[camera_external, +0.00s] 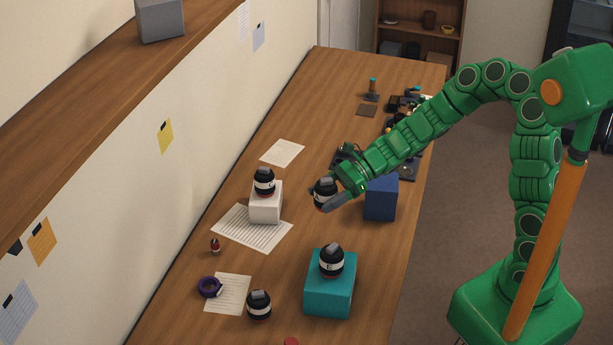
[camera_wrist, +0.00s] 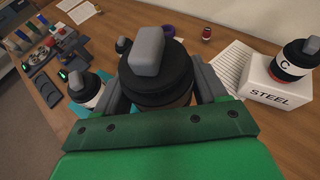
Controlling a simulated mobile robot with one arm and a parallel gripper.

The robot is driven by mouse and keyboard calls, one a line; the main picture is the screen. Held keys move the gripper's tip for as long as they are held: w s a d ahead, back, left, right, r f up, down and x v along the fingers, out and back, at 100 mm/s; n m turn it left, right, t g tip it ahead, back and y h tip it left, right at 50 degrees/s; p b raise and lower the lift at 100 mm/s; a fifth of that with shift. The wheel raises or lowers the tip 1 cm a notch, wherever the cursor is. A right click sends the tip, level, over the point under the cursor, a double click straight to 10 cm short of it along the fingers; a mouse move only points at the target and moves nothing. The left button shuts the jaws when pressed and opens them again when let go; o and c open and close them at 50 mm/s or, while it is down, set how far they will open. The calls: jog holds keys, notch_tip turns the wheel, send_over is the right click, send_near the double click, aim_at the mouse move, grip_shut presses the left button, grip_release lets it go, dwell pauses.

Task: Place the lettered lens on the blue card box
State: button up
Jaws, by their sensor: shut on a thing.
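My gripper (camera_external: 337,194) is shut on a dark lens (camera_external: 324,192) with a pale band and a grey block on top. It holds the lens in the air left of the dark blue box (camera_external: 380,202), whose top is partly behind my arm. In the wrist view the held lens (camera_wrist: 158,78) sits between both fingers (camera_wrist: 160,92); its letter is not readable. Another lens (camera_external: 264,181) stands on a white box (camera_external: 266,210); the wrist view shows C on this lens (camera_wrist: 296,62) and STEEL on its box (camera_wrist: 275,92). A lens marked E (camera_external: 331,261) stands on a teal box (camera_external: 329,294).
Another lens (camera_external: 259,305) stands on the table (camera_external: 300,110) by a paper sheet (camera_external: 232,292). A purple ring (camera_external: 209,287) and a small red bottle (camera_external: 215,246) are nearby. Dark clutter (camera_external: 402,104) lies at the back right. A wall with a shelf (camera_external: 80,95) borders the left.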

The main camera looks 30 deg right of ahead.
jog(key=s+d+r, duration=0.2)
jog(key=d, duration=0.7)
jog(key=s+d+r+m+t, duration=0.1)
jog(key=d+r, duration=0.1)
jog(key=d, duration=0.8)
jog(key=s+d+r, duration=0.2)
jog(key=d+r, duration=0.1)
jog(key=d, duration=0.6)
send_over(382, 181)
jog(key=s, duration=0.1)
jog(key=f, duration=0.8)
jog(key=shift+s+d+f, duration=0.15)
jog(key=shift+d+f, duration=0.05)
jog(key=shift+f, duration=0.2)
jog(key=shift+w+a+f, duration=0.2)
jog(key=shift+w+f, duration=0.5)
jog(key=shift+f, duration=1.65)
jog(key=shift+f, duration=0.45)
